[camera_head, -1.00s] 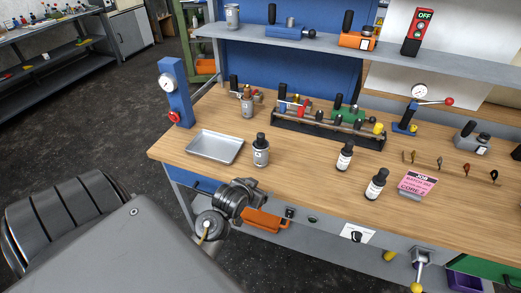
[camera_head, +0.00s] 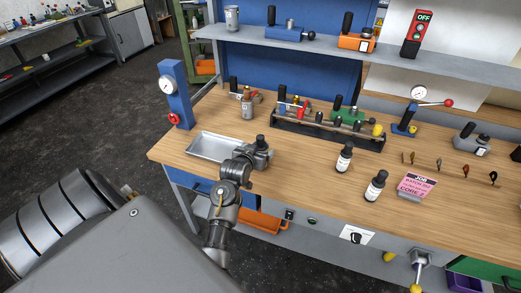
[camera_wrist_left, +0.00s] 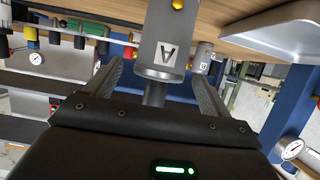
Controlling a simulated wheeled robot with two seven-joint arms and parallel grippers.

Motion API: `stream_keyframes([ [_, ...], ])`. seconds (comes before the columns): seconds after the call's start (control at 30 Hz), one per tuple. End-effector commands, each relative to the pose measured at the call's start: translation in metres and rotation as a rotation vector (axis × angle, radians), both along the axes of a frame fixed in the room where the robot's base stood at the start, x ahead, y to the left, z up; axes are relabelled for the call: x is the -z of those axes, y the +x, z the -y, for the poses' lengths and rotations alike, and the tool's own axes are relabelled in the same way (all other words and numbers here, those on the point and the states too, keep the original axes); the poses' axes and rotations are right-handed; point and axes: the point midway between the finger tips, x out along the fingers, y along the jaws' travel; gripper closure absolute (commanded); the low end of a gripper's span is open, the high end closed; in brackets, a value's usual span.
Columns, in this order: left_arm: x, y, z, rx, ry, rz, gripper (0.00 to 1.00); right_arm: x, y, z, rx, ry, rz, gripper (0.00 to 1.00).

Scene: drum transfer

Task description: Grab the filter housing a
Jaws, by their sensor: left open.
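Filter housing A (camera_wrist_left: 163,45) is a grey metal cylinder with a white "A" label. It stands on the workbench next to the metal tray. In the head view only its black top (camera_head: 261,140) and a little of its upper body show behind my left gripper (camera_head: 257,157). In the left wrist view my left gripper (camera_wrist_left: 157,72) is open, with one finger on each side of the housing. I cannot tell whether either finger touches it. My right gripper is not in view.
The shallow metal tray (camera_head: 213,147) is just left of the housing. A blue gauge stand (camera_head: 177,97) stands at the bench's left corner. Housing B (camera_head: 248,106) and a tool rack (camera_head: 325,133) are behind.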

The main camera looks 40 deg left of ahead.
Motion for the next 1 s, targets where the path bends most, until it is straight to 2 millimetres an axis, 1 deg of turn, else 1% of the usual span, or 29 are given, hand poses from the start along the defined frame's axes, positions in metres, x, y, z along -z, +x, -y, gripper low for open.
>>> stream_keyframes([
  [0.13,0.000,0.004,-0.002,0.000,-0.001,-0.001,0.18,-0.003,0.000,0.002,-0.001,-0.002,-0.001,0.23],
  [0.33,0.006,0.029,-0.010,-0.001,-0.003,-0.001,0.18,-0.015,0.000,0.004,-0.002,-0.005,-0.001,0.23],
  [0.5,0.015,0.044,-0.015,0.000,0.000,0.000,0.18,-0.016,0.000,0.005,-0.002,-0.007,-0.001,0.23],
  [0.77,0.017,0.046,-0.016,-0.001,0.001,0.000,0.18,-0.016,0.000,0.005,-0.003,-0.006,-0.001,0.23],
  [0.8,0.017,0.046,-0.016,-0.001,0.001,0.000,0.19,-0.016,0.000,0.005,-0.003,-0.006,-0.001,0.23],
  [0.87,0.017,0.046,-0.016,-0.001,0.001,0.000,0.27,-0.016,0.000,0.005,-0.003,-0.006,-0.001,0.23],
  [1.0,0.017,0.046,-0.016,-0.001,0.001,0.000,0.45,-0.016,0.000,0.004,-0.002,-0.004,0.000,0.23],
])
